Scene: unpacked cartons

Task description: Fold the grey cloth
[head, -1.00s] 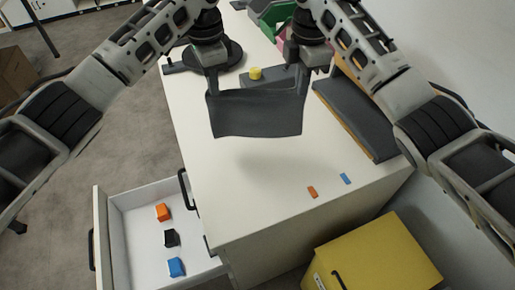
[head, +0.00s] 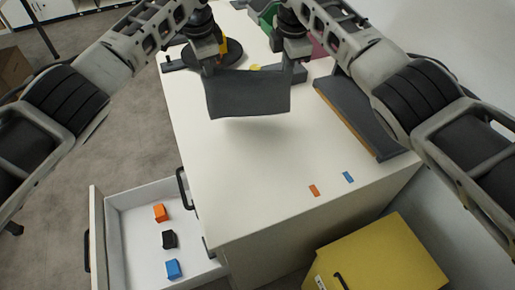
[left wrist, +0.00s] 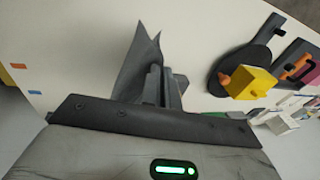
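The grey cloth (head: 247,96) hangs between my two grippers above the white worktop, in the middle of the head view. My left gripper (head: 207,66) holds its upper left corner. My right gripper (head: 290,64) holds its upper right corner. Both grippers look shut on the cloth. In the left wrist view the cloth (left wrist: 138,66) shows edge-on beside the fingers of my left gripper (left wrist: 160,78). The cloth's lower edge hangs free with a shadow below it.
The worktop (head: 250,160) is clear in front of the cloth. A dark board (head: 358,115) lies at the right. An open drawer (head: 140,215) at lower left holds orange, black and blue blocks. A yellow box (head: 380,262) stands at lower right. A yellow object (left wrist: 252,83) sits on a dark round base behind.

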